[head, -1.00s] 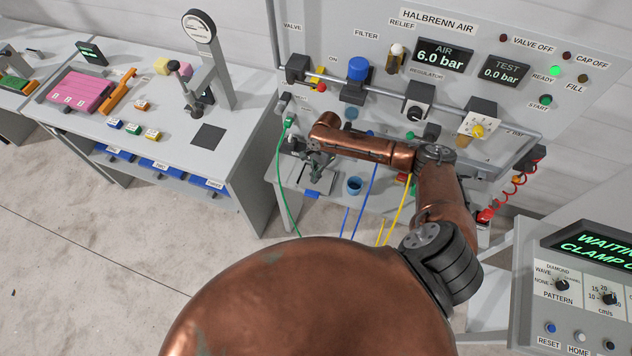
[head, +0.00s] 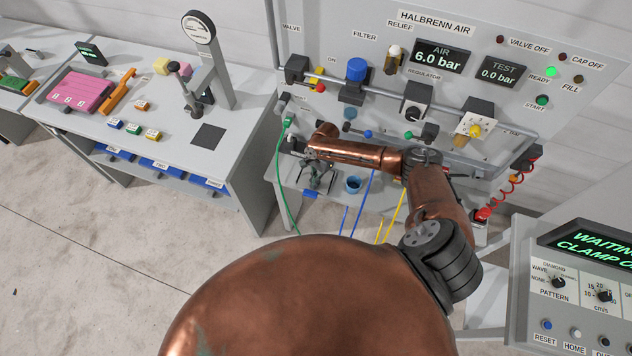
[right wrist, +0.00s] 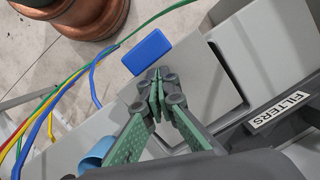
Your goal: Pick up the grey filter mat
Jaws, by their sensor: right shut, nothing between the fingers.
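My right gripper (head: 318,182) is over the left part of the small bench under the air panel. In the right wrist view its green fingers (right wrist: 159,84) are shut with nothing between them, beside a blue block (right wrist: 147,52). A flat grey square (right wrist: 213,78) lies under and right of the fingers, partly hidden by them; I cannot tell for sure that it is the filter mat. A FILTERS label (right wrist: 281,110) is on a grey surface to its right. The left gripper is not in view.
A blue cup (head: 353,185) stands close by the right gripper. Green, blue and yellow hoses (head: 282,185) hang at the bench front. The panel's pipe and valves (head: 357,70) are behind. A left bench (head: 180,95) holds a dark square plate (head: 208,136).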

